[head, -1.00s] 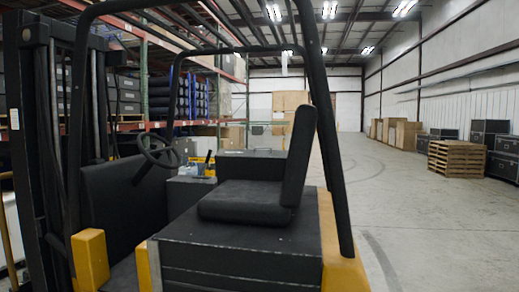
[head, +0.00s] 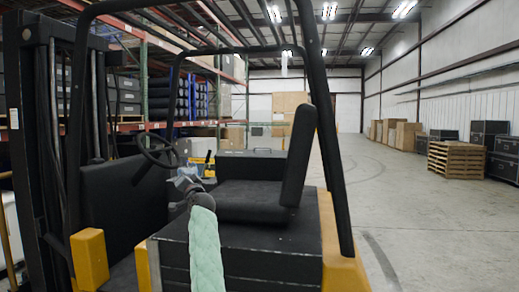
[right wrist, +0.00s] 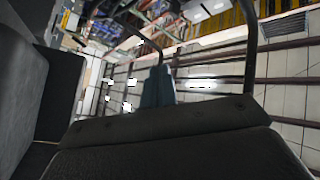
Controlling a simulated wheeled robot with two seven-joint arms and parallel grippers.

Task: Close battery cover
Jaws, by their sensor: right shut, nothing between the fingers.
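A forklift with a black seat (head: 255,200) stands in front of me in the head view. The seat rests on a black box-like deck (head: 240,240); its top looks flat. Behind the seat is a dark upright panel (head: 250,165) with a small handle-like bump on its top edge. I cannot tell which of these is the battery cover. My right gripper (head: 185,184), on a pale green sleeved arm, is over the deck, left of the seat. It is shut and empty. Its bluish fingers (right wrist: 158,88) show in the right wrist view. My left gripper is not in view.
The steering wheel (head: 156,150) is just left of my right gripper. Black roof posts (head: 322,120) frame the cab. In the right wrist view, a dark padded surface (right wrist: 180,150) fills the bottom. Open floor (head: 400,210) lies to the right, with pallets (head: 460,158) beyond.

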